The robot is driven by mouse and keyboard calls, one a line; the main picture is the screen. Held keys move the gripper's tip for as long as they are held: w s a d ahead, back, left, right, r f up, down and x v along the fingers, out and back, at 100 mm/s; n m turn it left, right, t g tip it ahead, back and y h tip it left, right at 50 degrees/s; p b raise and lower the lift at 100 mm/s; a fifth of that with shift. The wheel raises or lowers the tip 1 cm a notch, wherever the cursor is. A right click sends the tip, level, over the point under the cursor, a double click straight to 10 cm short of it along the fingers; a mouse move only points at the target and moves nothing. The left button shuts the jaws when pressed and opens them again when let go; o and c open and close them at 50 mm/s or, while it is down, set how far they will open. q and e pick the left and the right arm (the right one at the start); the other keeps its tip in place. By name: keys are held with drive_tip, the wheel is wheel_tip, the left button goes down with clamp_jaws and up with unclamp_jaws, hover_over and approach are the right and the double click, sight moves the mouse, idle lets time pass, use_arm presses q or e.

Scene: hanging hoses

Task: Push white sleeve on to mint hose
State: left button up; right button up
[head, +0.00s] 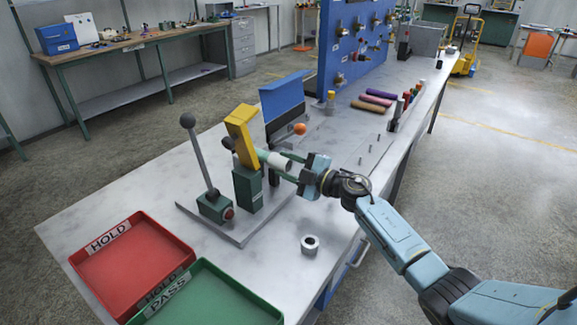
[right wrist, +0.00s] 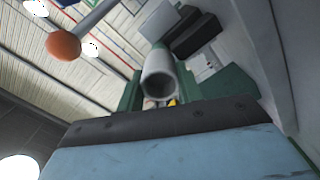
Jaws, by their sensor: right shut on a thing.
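The mint hose (head: 262,155) sticks out to the right from under the yellow clamp (head: 240,135) on its green block. The white sleeve (head: 281,162) is a short tube at the hose's free end, in line with it. How far it covers the hose, I cannot tell. My right gripper (head: 287,167) is shut on the sleeve, coming from the right. In the right wrist view the sleeve (right wrist: 159,78) lies between the green fingers, its open end facing the camera. The hose beyond it is hidden there. My left gripper is not in view.
A lever with a dark knob (head: 187,121) stands left of the clamp, and an orange knob (head: 299,129) behind. A red tray (head: 134,262) and green tray (head: 215,297) lie at the front. A grey ring (head: 310,244) sits on the table near the right edge.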

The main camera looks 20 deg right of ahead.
drive_tip(key=shift+w+a+r, duration=0.1)
drive_tip(key=shift+w, duration=0.1)
idle(0.3)
drive_tip(key=shift+w+a+r, duration=0.25)
drive_tip(key=shift+a+r, duration=0.2)
drive_tip(key=shift+a, duration=0.1)
idle(1.4)
drive_tip(key=o, duration=1)
drive_tip(key=shift+o, duration=0.2)
drive_tip(key=shift+s+d, duration=0.1)
drive_tip(key=shift+d, duration=0.05)
drive_tip(key=shift+s+d+f+p, duration=0.25)
drive_tip(key=shift+s+p, duration=0.05)
drive_tip(key=shift+p, duration=0.1)
drive_tip(key=p+v, duration=0.1)
drive_tip(key=v, duration=1.2)
drive_tip(key=shift+d+p, duration=0.3)
drive_tip(key=shift+d, duration=0.1)
